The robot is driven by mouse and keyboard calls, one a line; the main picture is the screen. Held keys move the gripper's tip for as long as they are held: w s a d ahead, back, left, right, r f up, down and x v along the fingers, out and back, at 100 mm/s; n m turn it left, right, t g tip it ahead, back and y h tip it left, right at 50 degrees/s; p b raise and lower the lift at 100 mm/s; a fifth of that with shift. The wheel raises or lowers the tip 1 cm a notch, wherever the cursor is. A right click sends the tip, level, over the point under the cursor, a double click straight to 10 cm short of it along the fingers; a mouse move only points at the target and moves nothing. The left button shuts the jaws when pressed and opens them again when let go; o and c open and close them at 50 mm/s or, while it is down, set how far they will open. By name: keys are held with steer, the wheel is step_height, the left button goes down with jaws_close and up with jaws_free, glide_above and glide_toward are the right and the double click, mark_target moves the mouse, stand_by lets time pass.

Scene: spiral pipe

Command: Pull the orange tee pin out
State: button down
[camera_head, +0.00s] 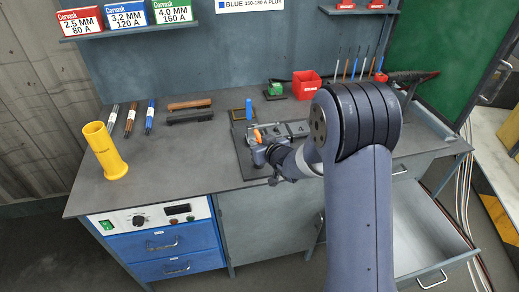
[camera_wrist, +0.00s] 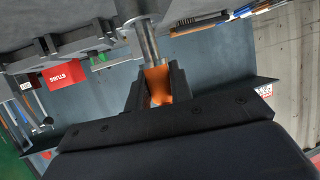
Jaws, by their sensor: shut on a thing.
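The orange tee pin (camera_wrist: 158,84) is between the two black fingers of my gripper (camera_wrist: 157,92) in the wrist view. My gripper is shut on its orange part. A grey metal shaft (camera_wrist: 148,45) runs from the orange part towards a grey metal fixture (camera_wrist: 70,40). How deep the shaft sits in the fixture cannot be told. In the head view, a bit of the orange tee pin (camera_head: 257,135) shows beside my gripper (camera_head: 258,148), next to the grey fixture (camera_head: 285,132) on a dark plate. My arm hides part of the fixture.
The workbench (camera_head: 190,160) carries a yellow cylinder holder (camera_head: 105,150) at left, several marked rods, a brown-handled tool (camera_head: 190,106), a small blue block (camera_head: 249,109) and a red box (camera_head: 306,84). A drawer (camera_head: 425,220) stands open at lower right.

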mark_target(258, 134)
steer(key=shift+r+p, duration=1.15)
steer(key=shift+r, duration=0.65)
